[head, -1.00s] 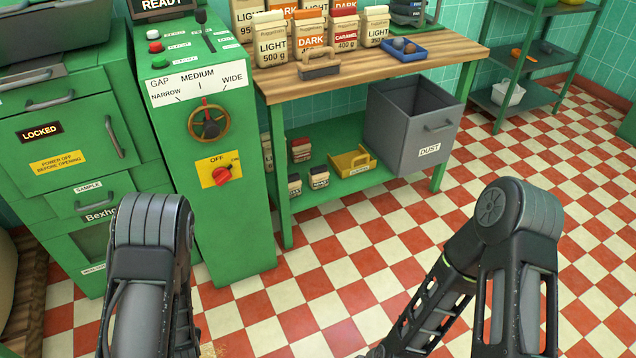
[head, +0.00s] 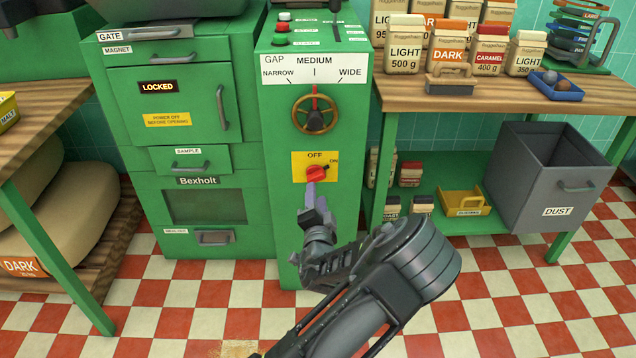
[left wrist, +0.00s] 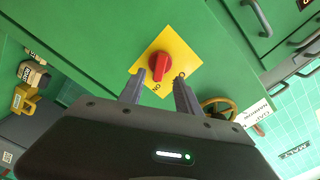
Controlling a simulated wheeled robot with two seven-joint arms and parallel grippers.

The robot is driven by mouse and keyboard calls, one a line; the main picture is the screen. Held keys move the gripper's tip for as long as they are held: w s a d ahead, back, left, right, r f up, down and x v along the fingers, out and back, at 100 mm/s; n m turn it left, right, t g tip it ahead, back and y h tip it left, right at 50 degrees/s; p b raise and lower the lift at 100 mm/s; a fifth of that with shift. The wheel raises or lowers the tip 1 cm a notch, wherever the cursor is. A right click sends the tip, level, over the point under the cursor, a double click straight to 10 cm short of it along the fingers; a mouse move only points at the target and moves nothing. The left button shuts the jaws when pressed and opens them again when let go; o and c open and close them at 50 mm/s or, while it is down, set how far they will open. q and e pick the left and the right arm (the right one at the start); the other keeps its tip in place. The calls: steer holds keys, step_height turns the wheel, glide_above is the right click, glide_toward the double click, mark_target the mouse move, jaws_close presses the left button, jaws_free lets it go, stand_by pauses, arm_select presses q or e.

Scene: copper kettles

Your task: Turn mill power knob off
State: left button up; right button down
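The red power knob (head: 317,173) sits on a yellow plate (head: 299,165) marked OFF at the top and ON at the right, on the front of the green mill. Its pointer is turned toward ON. My left gripper (head: 311,190) is just in front of and below the knob. In the left wrist view, my left gripper (left wrist: 159,80) has its two fingers apart, with the red knob (left wrist: 159,66) showing between and just beyond the tips. I cannot tell whether a finger touches it. My right gripper is out of view.
A gap handwheel (head: 315,112) is above the knob. Drawers and a LOCKED door (head: 165,88) are to the left. A wooden bench (head: 490,92) with coffee bags and a grey dust bin (head: 530,185) stand to the right. The checkered floor in front is free.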

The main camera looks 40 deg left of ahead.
mark_target(315, 180)
arm_select(q)
steer(key=b+x, duration=0.1)
steer(key=x, duration=0.6)
steer(key=shift+s, duration=0.1)
steer(key=shift+c, duration=0.3)
jaws_close()
